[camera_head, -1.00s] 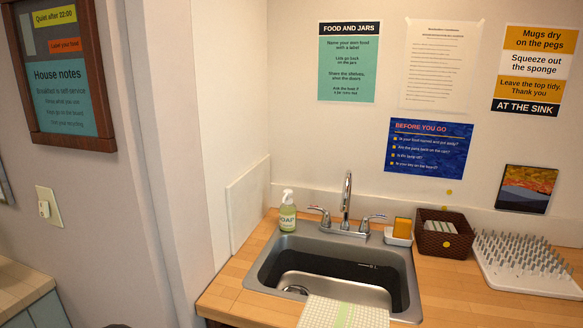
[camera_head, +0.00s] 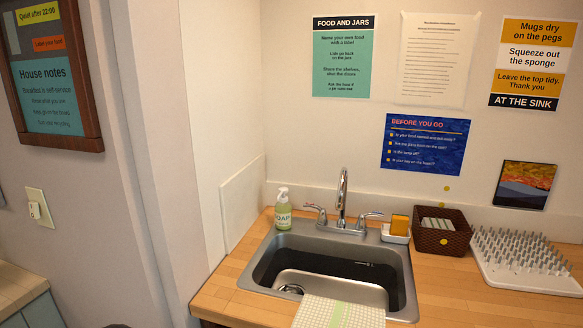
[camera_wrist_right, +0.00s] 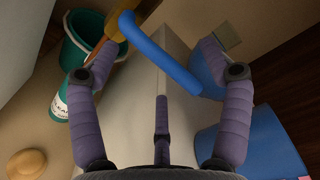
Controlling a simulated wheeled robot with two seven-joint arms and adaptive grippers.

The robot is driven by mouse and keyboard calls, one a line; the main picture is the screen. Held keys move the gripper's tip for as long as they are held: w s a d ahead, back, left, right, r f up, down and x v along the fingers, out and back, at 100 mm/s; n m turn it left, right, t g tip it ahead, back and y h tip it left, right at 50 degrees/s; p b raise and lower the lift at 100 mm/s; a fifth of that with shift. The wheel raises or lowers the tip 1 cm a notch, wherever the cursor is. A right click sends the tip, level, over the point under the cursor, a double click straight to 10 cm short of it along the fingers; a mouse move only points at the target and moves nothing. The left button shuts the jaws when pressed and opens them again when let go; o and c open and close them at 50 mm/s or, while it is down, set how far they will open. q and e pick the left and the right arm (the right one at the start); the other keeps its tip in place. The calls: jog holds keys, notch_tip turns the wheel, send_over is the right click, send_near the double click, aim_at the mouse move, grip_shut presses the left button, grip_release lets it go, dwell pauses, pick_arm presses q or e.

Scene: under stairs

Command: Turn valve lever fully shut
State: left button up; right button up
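My right gripper (camera_wrist_right: 160,52) shows in the right wrist view with its purple segmented fingers spread wide. It is open, with nothing clasped between the fingers. A smooth blue curved bar (camera_wrist_right: 158,52) crosses the view beyond and between the fingertips. I cannot tell whether this bar is the valve lever, or whether a finger touches it. No other possible valve lever shows clearly in that view. In the head view the sink tap (camera_head: 342,200) has two small metal handles. Neither gripper shows in the head view, and my left gripper is out of view.
In the right wrist view a green bucket (camera_wrist_right: 74,50), a blue container (camera_wrist_right: 255,145) and a tan rounded object (camera_wrist_right: 26,163) lie around the gripper. The head view shows a sink (camera_head: 262,268), soap bottle (camera_head: 283,210), brown basket (camera_head: 443,238) and peg rack (camera_head: 530,262) on a wooden counter.

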jog(key=shift+s+d+h, duration=0.1)
jog(key=shift+d+h, duration=0.2)
jog(key=shift+d, duration=0.15)
jog(key=s+a, duration=0.6)
jog(key=a, duration=0.3)
jog(key=shift+s+a+p, duration=0.15)
jog(key=shift+a+p, duration=0.15)
jog(key=shift+p, duration=0.15)
dwell(0.5)
